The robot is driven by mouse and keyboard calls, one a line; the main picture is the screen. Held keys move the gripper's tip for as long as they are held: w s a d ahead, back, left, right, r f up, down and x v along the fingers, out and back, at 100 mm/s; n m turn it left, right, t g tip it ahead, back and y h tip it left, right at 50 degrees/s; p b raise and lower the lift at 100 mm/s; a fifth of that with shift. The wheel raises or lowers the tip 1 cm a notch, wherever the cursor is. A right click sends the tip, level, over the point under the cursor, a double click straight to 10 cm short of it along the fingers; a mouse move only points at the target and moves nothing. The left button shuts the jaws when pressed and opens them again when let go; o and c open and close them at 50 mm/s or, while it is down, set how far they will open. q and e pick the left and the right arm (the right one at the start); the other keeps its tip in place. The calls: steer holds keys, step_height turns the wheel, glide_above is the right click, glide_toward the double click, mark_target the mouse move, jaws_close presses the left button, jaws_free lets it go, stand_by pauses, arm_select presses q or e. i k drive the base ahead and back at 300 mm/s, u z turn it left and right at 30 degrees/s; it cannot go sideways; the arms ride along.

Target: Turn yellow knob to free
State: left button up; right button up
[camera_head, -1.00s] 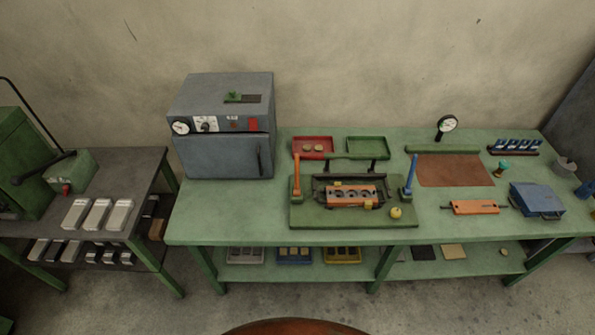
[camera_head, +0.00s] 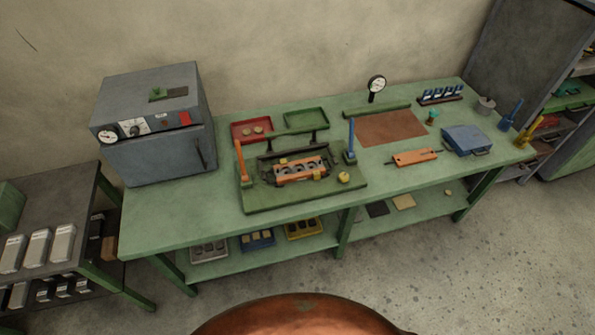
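The yellow knob (camera_head: 344,177) sits at the front right corner of a green base plate (camera_head: 285,197) on the workbench. The plate carries the sheet roll machine (camera_head: 296,165), with an orange block between dark bars. An orange lever (camera_head: 240,160) stands at its left end and a blue lever (camera_head: 351,138) at its right end. The knob's turn position is too small to tell. Neither of my grippers shows in the head view.
A grey oven (camera_head: 155,125) stands on the bench's left. Red (camera_head: 251,130) and green (camera_head: 306,119) trays lie behind the machine. An orange roller (camera_head: 414,157) and blue box (camera_head: 466,139) lie right. A copper-coloured rounded surface fills the bottom middle. Floor in front is clear.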

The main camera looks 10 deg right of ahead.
mark_target(343, 177)
steer(key=z, duration=0.4)
steer(key=i, duration=0.95)
steer(key=u, duration=0.5)
